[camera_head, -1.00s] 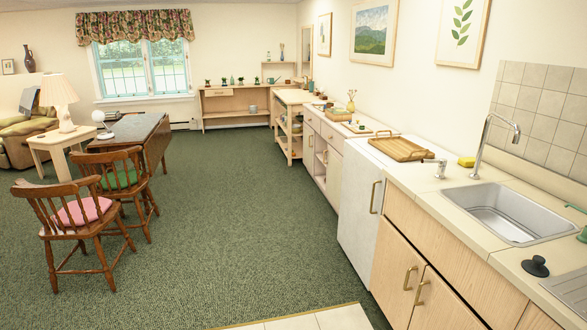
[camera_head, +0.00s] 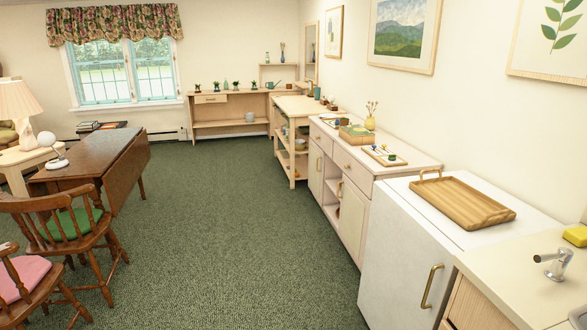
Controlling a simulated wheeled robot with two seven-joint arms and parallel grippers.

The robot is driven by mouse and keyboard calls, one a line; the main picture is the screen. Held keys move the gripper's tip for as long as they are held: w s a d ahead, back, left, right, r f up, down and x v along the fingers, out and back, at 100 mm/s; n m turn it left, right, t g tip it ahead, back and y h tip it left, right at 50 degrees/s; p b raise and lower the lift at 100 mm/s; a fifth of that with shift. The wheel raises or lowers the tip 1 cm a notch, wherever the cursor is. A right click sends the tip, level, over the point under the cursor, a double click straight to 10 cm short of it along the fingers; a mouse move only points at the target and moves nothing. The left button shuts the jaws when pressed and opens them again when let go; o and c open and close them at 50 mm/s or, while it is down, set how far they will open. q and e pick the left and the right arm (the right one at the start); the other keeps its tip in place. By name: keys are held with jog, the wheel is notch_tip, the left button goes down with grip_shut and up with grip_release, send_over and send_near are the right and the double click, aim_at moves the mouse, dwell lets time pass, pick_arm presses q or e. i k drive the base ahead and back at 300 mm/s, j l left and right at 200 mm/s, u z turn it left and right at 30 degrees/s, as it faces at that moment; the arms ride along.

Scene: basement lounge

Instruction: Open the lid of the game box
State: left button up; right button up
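I cannot tell for sure which item is the game box. A small tan box with a greenish top (camera_head: 357,135) sits on the pale cabinet top along the right wall. In front of it lies a flat light board (camera_head: 384,155) with a few small coloured pieces on it. A small dark item (camera_head: 333,122) lies behind them. They are too small to tell whether a lid is open or shut. Neither of my grippers is in view.
A wooden tray (camera_head: 446,211) lies on the white fridge top (camera_head: 401,187). A drop-leaf table (camera_head: 110,150) and wooden chairs (camera_head: 70,236) stand left. Open green carpet (camera_head: 225,215) runs between them and the cabinets.

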aim_at(357, 130)
jog(key=i, duration=2.15)
jog(key=i+j+z, duration=0.1)
jog(key=i+z, duration=0.35)
jog(key=i+j+z, duration=0.45)
jog(key=i, duration=0.15)
jog(key=i+j+z, duration=0.45)
jog(key=i+l, duration=0.05)
